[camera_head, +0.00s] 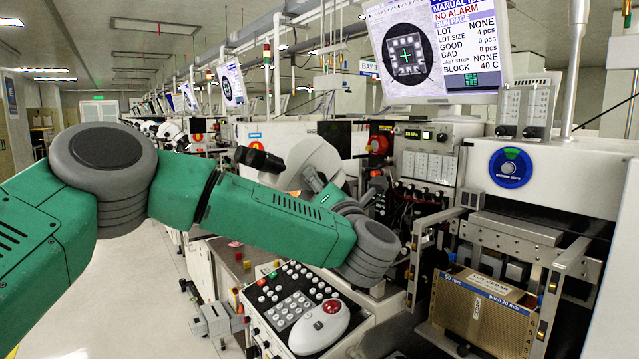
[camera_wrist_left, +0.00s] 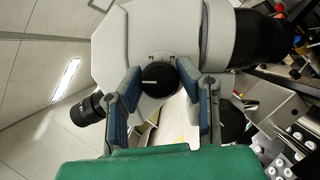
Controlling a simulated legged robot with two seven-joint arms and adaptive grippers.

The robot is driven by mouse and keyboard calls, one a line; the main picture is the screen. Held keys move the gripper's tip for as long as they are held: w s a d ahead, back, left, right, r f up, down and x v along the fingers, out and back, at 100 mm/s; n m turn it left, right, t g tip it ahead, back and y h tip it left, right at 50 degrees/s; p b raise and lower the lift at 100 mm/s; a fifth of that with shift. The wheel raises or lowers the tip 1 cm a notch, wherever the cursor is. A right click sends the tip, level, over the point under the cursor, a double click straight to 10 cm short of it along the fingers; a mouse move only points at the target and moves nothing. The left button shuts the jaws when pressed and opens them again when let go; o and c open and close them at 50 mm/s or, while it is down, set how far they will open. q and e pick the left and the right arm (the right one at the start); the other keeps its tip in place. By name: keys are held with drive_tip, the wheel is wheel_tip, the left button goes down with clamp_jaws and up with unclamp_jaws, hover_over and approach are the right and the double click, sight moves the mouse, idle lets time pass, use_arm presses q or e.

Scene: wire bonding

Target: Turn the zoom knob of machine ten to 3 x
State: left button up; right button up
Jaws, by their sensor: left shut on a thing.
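The zoom knob (camera_wrist_left: 159,77) is a dark round knob on the white microscope body (camera_wrist_left: 165,35) in the left wrist view. Small scale marks stand just above the knob, too small to read surely. A pale pointer line shows on the left part of its face. My left gripper (camera_wrist_left: 166,82) has its two blue-grey fingers on either side of the knob, closed on it. In the head view my green left arm reaches across to the white microscope (camera_head: 312,155), and the arm hides the knob. My right gripper is in neither view.
Below the arm are a keypad panel (camera_head: 290,295) and a white mouse-like controller (camera_head: 319,327). A brown magazine (camera_head: 480,308) stands at the right. A monitor (camera_head: 435,50) hangs above. The black eyepiece (camera_wrist_left: 86,111) and a dark cylinder (camera_wrist_left: 258,40) flank the knob.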

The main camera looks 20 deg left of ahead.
use_arm(q)
drive_tip(key=shift+f+m, duration=0.1)
drive_tip(key=shift+m, duration=0.4)
drive_tip(key=m+h+p, duration=0.1)
drive_tip(key=m+p, duration=0.1)
drive_tip(key=m, duration=0.1)
drive_tip(key=shift+h, duration=0.3)
drive_tip(key=m+h+p, duration=0.1)
drive_tip(key=m+p, duration=0.1)
drive_tip(key=m, duration=0.1)
drive_tip(key=m+g+p, duration=0.1)
drive_tip(key=m+p, duration=0.2)
drive_tip(key=p, duration=0.2)
drive_tip(key=m+g+h+p, duration=0.1)
drive_tip(key=m+g+p, duration=0.1)
drive_tip(key=m+p, duration=0.2)
drive_tip(key=m+g+p, duration=0.2)
drive_tip(key=m+p, duration=0.2)
drive_tip(key=p, duration=0.2)
drive_tip(key=shift+d+r+h, duration=0.1)
drive_tip(key=shift+r+h, duration=0.1)
drive_tip(key=shift+h, duration=0.1)
drive_tip(key=shift+f+m+g+p, duration=0.15)
drive_tip(key=shift+m+g+p, duration=0.35)
drive_tip(key=shift+m+p, duration=0.45)
drive_tip(key=shift+f+m+g+y, duration=0.1)
drive_tip(key=shift+m+g+y, duration=0.35)
drive_tip(key=shift+m, duration=0.5)
